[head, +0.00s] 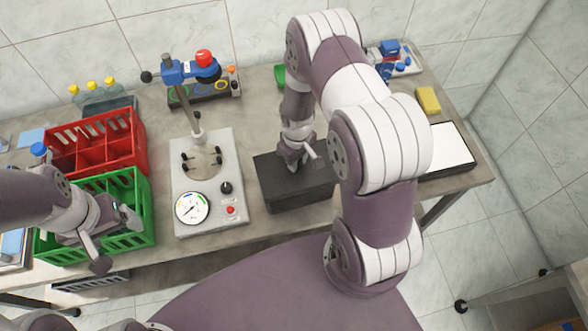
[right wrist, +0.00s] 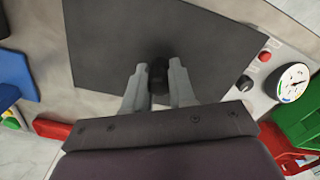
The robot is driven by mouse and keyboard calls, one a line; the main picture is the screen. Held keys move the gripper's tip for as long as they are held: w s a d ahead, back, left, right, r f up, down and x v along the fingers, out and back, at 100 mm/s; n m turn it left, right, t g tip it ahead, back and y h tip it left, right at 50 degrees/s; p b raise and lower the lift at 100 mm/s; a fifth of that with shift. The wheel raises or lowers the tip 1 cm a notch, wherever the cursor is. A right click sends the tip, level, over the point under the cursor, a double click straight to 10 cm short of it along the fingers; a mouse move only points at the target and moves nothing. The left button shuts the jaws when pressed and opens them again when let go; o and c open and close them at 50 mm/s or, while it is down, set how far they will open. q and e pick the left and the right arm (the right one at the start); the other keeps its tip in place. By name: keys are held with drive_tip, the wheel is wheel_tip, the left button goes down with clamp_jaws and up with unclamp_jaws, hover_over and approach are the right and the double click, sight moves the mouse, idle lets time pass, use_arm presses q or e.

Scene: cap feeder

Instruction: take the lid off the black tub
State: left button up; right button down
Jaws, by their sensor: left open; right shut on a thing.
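The black tub (head: 300,202) stands on the table in the middle of the head view, right of the gauge fixture. Its flat dark lid (head: 275,172) covers the top, and the lid also fills much of the right wrist view (right wrist: 105,45). My right gripper (head: 293,166) is over the lid. In the right wrist view its two fingers (right wrist: 158,78) are shut on a small black knob (right wrist: 158,75) on the lid. Whether the lid is raised at all I cannot tell. My left gripper (head: 105,240) is open and empty, above the green crate at the left.
The gauge fixture (head: 208,160) stands close left of the tub. A red crate (head: 125,130) and a green crate (head: 145,185) are further left. A white-topped tray (head: 448,150) and a yellow sponge (head: 428,101) lie at the right. Bare table shows in front of the tub.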

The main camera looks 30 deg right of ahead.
drive_tip(key=shift+r+p, duration=1.3)
drive_tip(key=shift+r, duration=0.5)
drive_tip(key=shift+f, duration=0.1)
